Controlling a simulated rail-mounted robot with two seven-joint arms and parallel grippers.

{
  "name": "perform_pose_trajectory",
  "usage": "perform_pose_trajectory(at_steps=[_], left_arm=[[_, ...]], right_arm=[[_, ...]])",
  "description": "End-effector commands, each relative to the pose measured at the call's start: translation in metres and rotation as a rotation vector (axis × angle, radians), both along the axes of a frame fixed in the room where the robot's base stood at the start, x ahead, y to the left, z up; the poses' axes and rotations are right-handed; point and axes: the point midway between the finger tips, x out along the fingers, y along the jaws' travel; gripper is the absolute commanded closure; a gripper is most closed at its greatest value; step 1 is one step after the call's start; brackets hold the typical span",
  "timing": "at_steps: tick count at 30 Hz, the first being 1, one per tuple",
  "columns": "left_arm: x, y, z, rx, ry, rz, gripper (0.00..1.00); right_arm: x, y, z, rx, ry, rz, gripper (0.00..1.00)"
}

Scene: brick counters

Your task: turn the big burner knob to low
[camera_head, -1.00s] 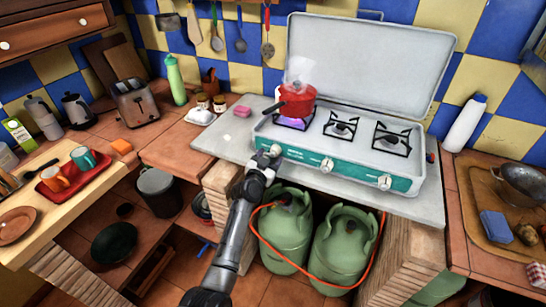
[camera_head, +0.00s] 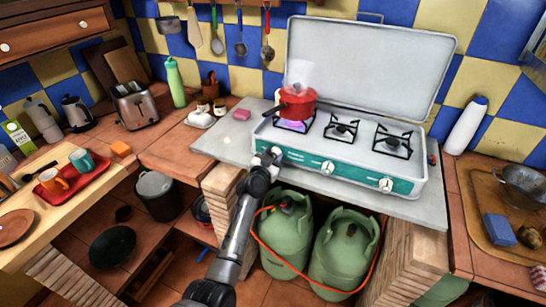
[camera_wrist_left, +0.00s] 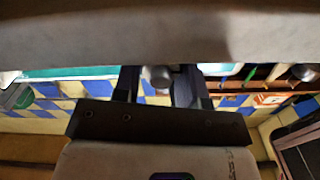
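The white gas stove (camera_head: 350,150) with a teal front panel stands on the grey slab. Its left knob (camera_head: 277,151) is mostly hidden by my left gripper (camera_head: 268,158) in the head view. In the left wrist view the pale round knob (camera_wrist_left: 158,76) sits between the two dark fingers of my left gripper (camera_wrist_left: 157,88), which appear closed against its sides. The middle knob (camera_head: 327,167) and right knob (camera_head: 386,184) are free. A purplish flame (camera_head: 292,126) burns under the red pot (camera_head: 297,100) on the left burner. My right gripper is out of view.
The raised stove lid (camera_head: 370,65) stands behind the burners. Two green gas bottles (camera_head: 343,245) with an orange hose stand below the slab. A pink sponge (camera_head: 241,114) lies left of the stove. A white bottle (camera_head: 465,125) stands to the right.

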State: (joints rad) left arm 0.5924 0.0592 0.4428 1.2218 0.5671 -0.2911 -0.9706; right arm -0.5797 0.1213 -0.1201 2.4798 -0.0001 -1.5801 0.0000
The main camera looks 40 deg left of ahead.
Motion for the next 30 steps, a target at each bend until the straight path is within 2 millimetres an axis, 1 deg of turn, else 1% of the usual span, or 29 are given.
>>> perform_pose_trajectory(at_steps=[1, 6, 7, 13, 17, 23, 30], left_arm=[[0.000, 0.000, 0.000, 0.000, 0.000, 0.000, 0.68], [0.000, 0.000, 0.000, 0.000, 0.000, 0.000, 0.84], [0.000, 0.000, 0.000, 0.000, 0.000, 0.000, 0.85], [0.000, 0.000, 0.000, -0.018, -0.005, 0.000, 0.85], [0.000, 0.000, 0.001, -0.069, -0.016, 0.000, 0.85], [0.000, 0.001, 0.002, -0.214, -0.052, -0.001, 0.85], [-0.001, 0.002, 0.001, -0.435, -0.108, -0.001, 0.85]], right_arm=[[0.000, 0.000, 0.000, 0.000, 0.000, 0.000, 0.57], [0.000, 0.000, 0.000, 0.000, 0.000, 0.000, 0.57], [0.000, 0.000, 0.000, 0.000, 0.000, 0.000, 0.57], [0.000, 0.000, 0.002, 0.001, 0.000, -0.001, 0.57], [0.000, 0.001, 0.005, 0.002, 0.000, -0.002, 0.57], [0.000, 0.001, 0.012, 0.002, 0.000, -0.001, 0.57], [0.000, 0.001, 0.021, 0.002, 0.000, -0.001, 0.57]])
